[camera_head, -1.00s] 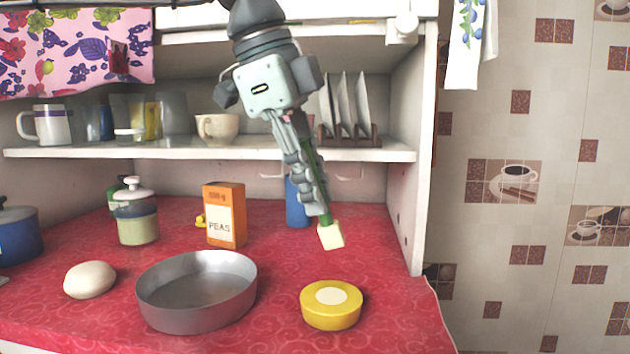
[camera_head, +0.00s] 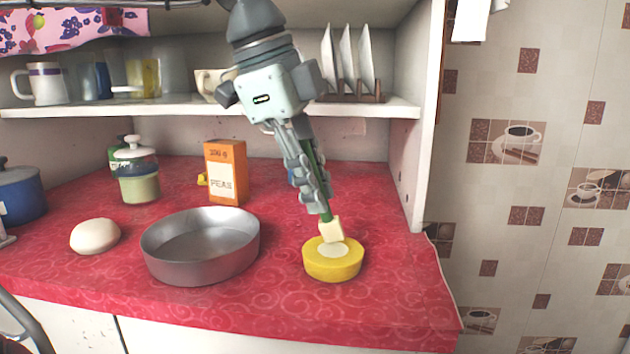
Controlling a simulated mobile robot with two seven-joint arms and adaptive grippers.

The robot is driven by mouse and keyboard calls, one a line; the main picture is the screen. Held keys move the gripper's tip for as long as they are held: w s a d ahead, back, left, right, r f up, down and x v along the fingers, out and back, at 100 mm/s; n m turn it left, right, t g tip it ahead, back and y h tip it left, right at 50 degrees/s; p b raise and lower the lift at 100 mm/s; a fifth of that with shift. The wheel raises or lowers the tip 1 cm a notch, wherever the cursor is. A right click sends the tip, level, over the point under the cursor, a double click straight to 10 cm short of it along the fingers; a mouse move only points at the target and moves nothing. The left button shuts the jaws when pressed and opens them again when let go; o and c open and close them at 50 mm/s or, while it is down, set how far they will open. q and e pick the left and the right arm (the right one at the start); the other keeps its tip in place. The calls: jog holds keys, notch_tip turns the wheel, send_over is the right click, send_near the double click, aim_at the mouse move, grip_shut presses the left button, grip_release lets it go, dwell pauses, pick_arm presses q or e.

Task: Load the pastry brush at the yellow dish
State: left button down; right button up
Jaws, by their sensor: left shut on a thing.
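The pastry brush (camera_head: 331,230) has a green handle and a pale cream head. My left gripper (camera_head: 318,200) is shut on its handle and holds it head down. The yellow dish (camera_head: 333,265) is a low round dish with a pale round patch in its top, standing on the red counter. The brush head is over the far part of the dish and overlaps the pale patch in the picture; I cannot tell for sure whether it touches. My right gripper is not in view.
A grey round pan (camera_head: 201,250) stands left of the dish. An orange peas box (camera_head: 225,172), a lidded jar (camera_head: 137,172), a pale dough ball (camera_head: 95,236) and a blue pot (camera_head: 20,196) stand further left. The red counter (camera_head: 405,290) is clear right of the dish.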

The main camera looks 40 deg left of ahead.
pick_arm(q)
jog(key=shift+f, duration=0.1)
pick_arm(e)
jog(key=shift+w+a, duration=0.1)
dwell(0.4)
pick_arm(q)
jog(key=shift+f+b, duration=0.55)
jog(key=shift+b, duration=0.25)
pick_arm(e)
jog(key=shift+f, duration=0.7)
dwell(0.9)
pick_arm(q)
jog(key=shift+r+p, duration=0.8)
jog(key=shift+r, duration=2.8)
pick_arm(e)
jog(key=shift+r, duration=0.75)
pick_arm(q)
jog(key=shift+f, duration=0.1)
